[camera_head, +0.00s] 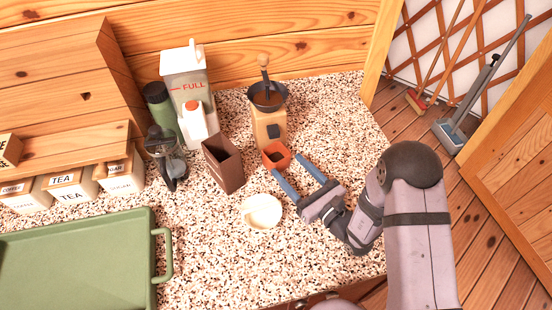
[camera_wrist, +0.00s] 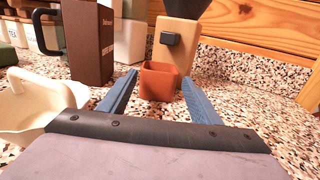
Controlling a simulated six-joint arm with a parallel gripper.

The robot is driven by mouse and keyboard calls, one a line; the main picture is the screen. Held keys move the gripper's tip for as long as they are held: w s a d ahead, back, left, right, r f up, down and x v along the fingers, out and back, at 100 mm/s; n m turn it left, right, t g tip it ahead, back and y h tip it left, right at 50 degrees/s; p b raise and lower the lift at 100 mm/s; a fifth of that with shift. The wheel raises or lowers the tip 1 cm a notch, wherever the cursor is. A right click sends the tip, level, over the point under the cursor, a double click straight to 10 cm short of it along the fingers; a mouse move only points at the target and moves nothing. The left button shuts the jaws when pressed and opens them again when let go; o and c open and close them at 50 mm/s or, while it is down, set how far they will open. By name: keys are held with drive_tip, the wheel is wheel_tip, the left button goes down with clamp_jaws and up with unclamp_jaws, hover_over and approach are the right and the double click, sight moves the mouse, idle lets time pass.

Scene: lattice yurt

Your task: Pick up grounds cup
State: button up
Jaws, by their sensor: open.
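The grounds cup appears to be the small orange-red square cup (camera_head: 276,156), upright on the speckled counter in front of the wooden grinder (camera_head: 268,122). It also shows in the wrist view (camera_wrist: 160,82), just beyond and between my fingertips. My gripper (camera_head: 287,172) is open, its two blue fingers pointing at the cup from the front right. In the wrist view my gripper (camera_wrist: 158,85) has the cup centred between its fingers, with nothing held. I cannot tell whether the fingertips touch the cup.
A cream mug (camera_head: 261,212) stands close to the left of my gripper. A tall brown box (camera_head: 222,163) stands left of the cup. A dark kettle-like pot (camera_head: 168,160), a white container (camera_head: 188,80) and a green tray (camera_head: 80,262) lie farther left. Counter on the right is clear.

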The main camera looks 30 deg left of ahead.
sight(282, 160)
drive_tip(key=shift+x, duration=3.6)
drive_tip(key=shift+r, duration=0.1)
drive_tip(key=c, duration=0.7)
